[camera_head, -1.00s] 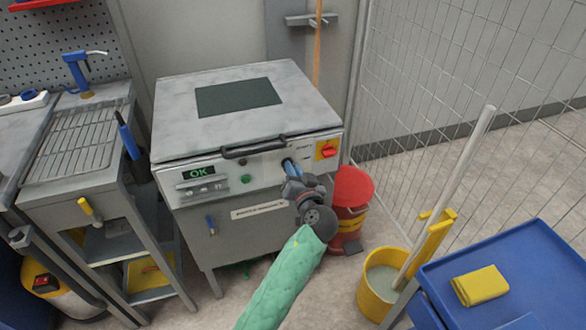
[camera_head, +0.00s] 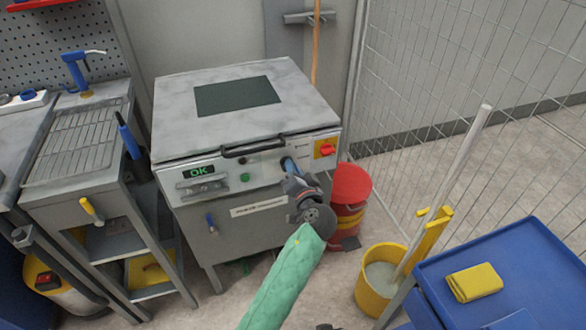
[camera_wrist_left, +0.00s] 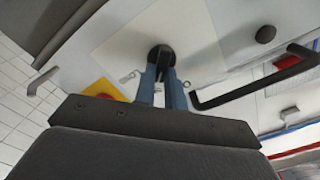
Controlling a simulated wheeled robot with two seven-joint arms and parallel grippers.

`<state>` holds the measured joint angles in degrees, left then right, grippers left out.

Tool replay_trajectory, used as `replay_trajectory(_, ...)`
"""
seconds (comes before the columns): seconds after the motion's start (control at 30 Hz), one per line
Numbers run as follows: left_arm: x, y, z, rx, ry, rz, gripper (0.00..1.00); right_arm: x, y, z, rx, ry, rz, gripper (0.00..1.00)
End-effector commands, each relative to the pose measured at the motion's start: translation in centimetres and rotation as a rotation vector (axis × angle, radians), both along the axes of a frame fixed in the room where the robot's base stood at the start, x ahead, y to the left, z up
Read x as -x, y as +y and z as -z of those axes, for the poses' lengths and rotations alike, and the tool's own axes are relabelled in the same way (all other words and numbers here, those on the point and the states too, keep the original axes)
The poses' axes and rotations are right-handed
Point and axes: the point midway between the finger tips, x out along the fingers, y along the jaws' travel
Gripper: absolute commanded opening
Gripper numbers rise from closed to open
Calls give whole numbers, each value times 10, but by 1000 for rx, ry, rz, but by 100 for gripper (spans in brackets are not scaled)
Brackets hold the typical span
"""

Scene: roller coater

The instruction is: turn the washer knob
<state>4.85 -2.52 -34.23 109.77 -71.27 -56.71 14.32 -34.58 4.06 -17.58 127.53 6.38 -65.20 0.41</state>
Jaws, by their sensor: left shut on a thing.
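The washer (camera_head: 232,176) is a grey cabinet with a lid and a white front control panel. Its black round knob (camera_wrist_left: 161,57) shows in the left wrist view, on a pale label plate. My left gripper (camera_head: 285,163) reaches the right part of the panel, with my arm in a green sleeve below it. In the left wrist view the blue fingers of the left gripper (camera_wrist_left: 162,78) are closed around the knob. In the head view the gripper hides the knob, and its turned angle is hard to read. My right gripper is not seen.
A red and yellow switch (camera_head: 326,149) sits just right of the gripper. The lid's black handle (camera_head: 252,147) is above left. A red bin (camera_head: 350,195), a yellow mop bucket (camera_head: 375,293) and a blue cart (camera_head: 520,265) stand to the right. A sink bench (camera_head: 75,150) stands left.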

Motion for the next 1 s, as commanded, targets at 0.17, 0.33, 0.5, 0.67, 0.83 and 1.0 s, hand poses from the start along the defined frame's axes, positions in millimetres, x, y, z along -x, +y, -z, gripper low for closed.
replay_trajectory(0.17,0,0,-1,1,-2,1,34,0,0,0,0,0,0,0)
replay_trajectory(0.33,0,0,0,1,-1,1,34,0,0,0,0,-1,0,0)
replay_trajectory(0.5,3,-1,0,1,0,1,34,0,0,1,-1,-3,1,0)
replay_trajectory(0.67,20,-7,2,3,0,2,34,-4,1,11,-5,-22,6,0)
replay_trajectory(0.83,46,-15,2,3,0,1,34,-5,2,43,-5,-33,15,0)
replay_trajectory(1.0,65,-22,1,1,0,1,34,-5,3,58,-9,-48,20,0)
